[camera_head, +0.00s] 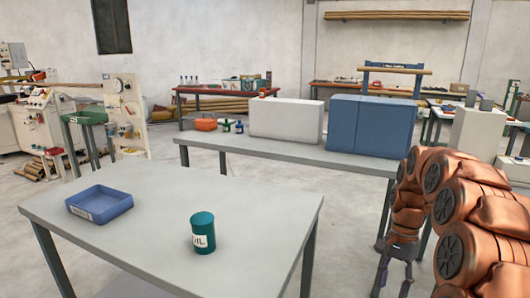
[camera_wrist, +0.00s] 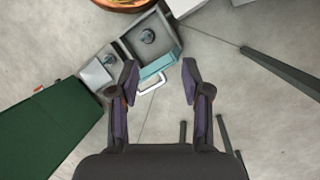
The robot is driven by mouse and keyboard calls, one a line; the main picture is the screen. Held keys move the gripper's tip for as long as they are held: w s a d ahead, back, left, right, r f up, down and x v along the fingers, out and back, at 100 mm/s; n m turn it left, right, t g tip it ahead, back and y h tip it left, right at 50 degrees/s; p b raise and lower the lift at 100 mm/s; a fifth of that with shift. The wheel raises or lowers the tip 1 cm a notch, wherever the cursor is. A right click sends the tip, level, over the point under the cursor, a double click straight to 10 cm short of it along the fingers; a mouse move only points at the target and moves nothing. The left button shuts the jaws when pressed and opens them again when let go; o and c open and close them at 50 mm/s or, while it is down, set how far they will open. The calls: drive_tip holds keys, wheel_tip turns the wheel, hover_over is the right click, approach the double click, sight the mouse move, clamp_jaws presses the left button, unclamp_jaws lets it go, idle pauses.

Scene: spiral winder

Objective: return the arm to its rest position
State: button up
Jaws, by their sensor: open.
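My gripper (camera_wrist: 160,84) is open and empty in the wrist view, its two fingers apart over the grey floor. In the head view my copper-coloured arm is folded at the right, and my gripper (camera_head: 393,282) hangs down at the lower right, cut by the bottom edge. It is to the right of the near table (camera_head: 180,205), apart from it. A blue tray (camera_head: 99,205) lies at the table's left.
Behind is a long grey table (camera_head: 290,150) with a white box (camera_head: 286,119) and a blue cabinet (camera_head: 374,126). In the wrist view a grey bin with a handle (camera_wrist: 150,84) and a green surface (camera_wrist: 48,130) lie below my gripper.

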drive_tip(key=s+a+r+n+p, duration=0.3)
drive_tip(key=s+a+r, duration=0.3)
drive_tip(key=r, duration=0.2)
drive_tip(key=s+a+r+n+p, duration=0.2)
drive_tip(key=s+p, duration=0.1)
drive_tip(key=s, duration=0.5)
drive_tip(key=s+a+r+n+t+h+p, duration=0.1)
drive_tip(key=s+a+r+n+p, duration=0.2)
drive_tip(key=s, duration=0.5)
drive_tip(key=s+a+r+n+p, duration=0.2)
drive_tip(key=s+p, duration=0.3)
drive_tip(key=s, duration=0.3)
drive_tip(key=shift+s+a+r+n+t+h, duration=0.2)
drive_tip(key=shift+r+n+t+h, duration=0.1)
drive_tip(key=shift+r+n, duration=0.35)
drive_tip(key=shift+c, duration=0.5)
drive_tip(key=shift+d, duration=0.15)
